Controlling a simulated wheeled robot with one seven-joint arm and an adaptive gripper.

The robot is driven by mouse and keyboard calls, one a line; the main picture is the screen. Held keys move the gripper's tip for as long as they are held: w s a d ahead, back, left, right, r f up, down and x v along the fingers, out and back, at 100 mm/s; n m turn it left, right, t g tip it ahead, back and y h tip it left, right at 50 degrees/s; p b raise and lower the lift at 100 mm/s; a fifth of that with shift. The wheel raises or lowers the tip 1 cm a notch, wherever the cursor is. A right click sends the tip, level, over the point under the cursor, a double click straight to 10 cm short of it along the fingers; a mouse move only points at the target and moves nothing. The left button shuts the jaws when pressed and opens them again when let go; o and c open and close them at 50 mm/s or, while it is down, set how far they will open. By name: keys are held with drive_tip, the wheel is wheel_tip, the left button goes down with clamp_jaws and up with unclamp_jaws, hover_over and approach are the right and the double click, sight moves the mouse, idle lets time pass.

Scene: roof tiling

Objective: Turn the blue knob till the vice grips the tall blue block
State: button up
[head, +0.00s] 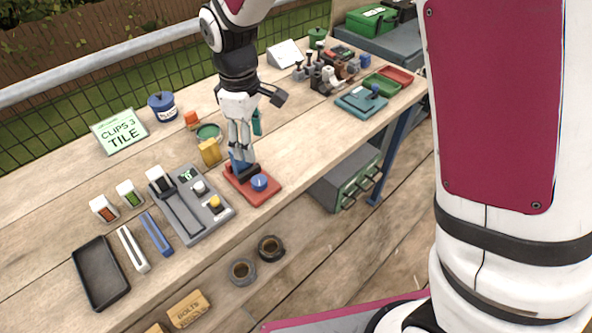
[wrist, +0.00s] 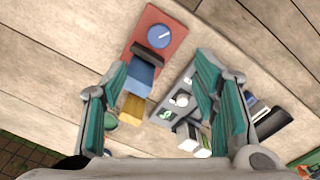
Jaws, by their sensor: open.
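The vice has a red base (head: 265,194) near the front edge of the bench, also in the wrist view (wrist: 172,24). Its round blue knob (head: 259,182) has a pale pointer line and shows clear in the wrist view (wrist: 159,36). A dark jaw bar (head: 248,172) lies between knob and block. The blue block (head: 237,161) stands behind the bar, partly hidden by my fingers; it shows beyond the bar in the wrist view (wrist: 139,74). I cannot tell whether bar and block touch. My gripper (head: 241,149) is open and empty, pointing down above the block end.
A yellow block (head: 209,151) stands close behind the vice. A grey panel (head: 203,221) with knobs lies left of it. A black tray (head: 101,272) is at the far left. The bench right of the vice is clear up to a teal fixture (head: 360,101).

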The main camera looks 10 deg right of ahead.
sight(260, 180)
drive_tip(key=f, duration=1.3)
drive_tip(key=shift+w+d+f+p, duration=0.15)
drive_tip(key=shift+d+f+p, duration=0.1)
drive_tip(key=shift+f+p, duration=0.1)
drive_tip(key=c, duration=1.2)
